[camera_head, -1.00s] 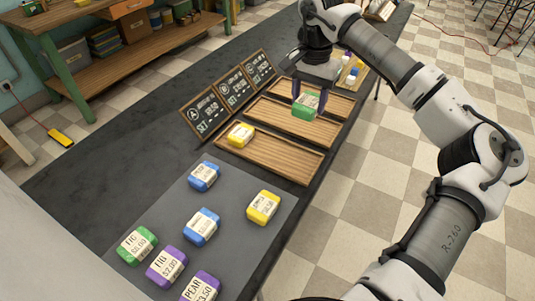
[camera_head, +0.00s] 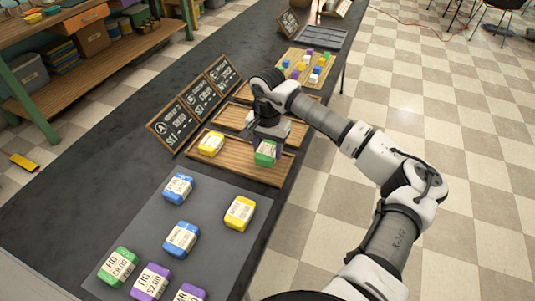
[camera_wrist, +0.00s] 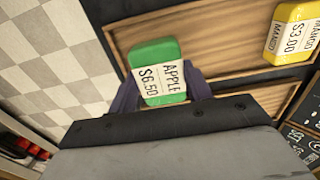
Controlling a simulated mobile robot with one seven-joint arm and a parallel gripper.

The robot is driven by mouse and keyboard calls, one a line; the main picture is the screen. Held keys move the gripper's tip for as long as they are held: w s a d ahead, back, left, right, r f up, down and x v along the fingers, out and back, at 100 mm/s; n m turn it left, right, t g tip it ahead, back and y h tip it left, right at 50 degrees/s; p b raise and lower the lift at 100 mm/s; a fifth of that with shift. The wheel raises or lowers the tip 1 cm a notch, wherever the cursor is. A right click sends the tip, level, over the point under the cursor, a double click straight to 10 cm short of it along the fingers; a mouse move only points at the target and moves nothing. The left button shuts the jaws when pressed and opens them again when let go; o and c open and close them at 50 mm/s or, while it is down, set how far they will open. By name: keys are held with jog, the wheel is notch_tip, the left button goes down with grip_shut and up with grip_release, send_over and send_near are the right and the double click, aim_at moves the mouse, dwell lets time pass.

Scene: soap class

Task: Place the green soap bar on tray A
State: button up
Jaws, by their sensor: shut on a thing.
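My gripper (camera_head: 267,137) is shut on a green soap bar (camera_head: 265,153), low over the right end of tray A (camera_head: 236,167). In the wrist view this green bar (camera_wrist: 157,55) has a white label reading APPLE $6.50, and the dark fingers grip its two sides. I cannot tell whether it touches the tray. Tray A is the nearest wooden tray, beside the chalkboard sign marked A (camera_head: 170,128). A yellow soap bar (camera_head: 211,143) lies on its left part; in the wrist view its label reads MANGO $3.00 (camera_wrist: 292,33).
Two more wooden trays lie behind, partly hidden by my arm. A board with small coloured blocks (camera_head: 305,67) stands further back.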

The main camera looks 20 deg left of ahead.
aim_at(268, 150)
jog(key=shift+f, duration=1.75)
jog(key=shift+f, duration=0.2)
jog(key=o, duration=1)
jog(key=shift+r, duration=0.1)
jog(key=shift+o, duration=0.2)
notch_tip(268, 150, up, 12)
jog(key=shift+r+b, duration=0.15)
jog(key=shift+b, duration=1)
